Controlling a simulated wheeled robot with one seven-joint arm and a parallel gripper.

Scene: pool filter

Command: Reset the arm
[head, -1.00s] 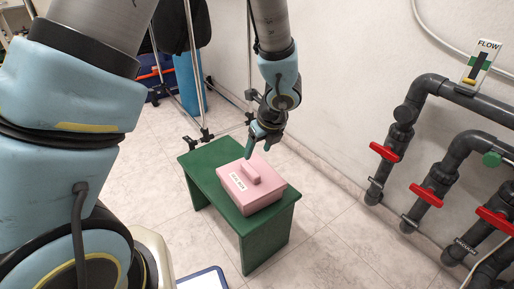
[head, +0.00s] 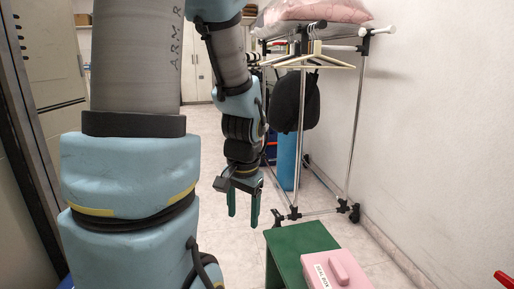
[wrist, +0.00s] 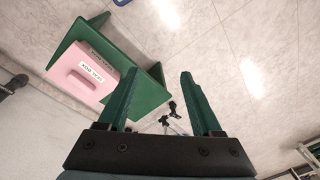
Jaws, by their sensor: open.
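My gripper (head: 243,207) hangs from my arm with its green fingers pointing down. It is to the left of the green stool, with bare floor behind it. In the wrist view the two green fingers (wrist: 160,103) stand well apart with nothing between them. The gripper is open and empty. It does not touch the pink box or the stool.
A pink lidded box (head: 337,272) with a label sits on a green stool (head: 297,240) at the lower right. The box also shows in the wrist view (wrist: 72,84). A metal clothes rack (head: 353,130) stands behind with hangers and a dark bag (head: 296,100).

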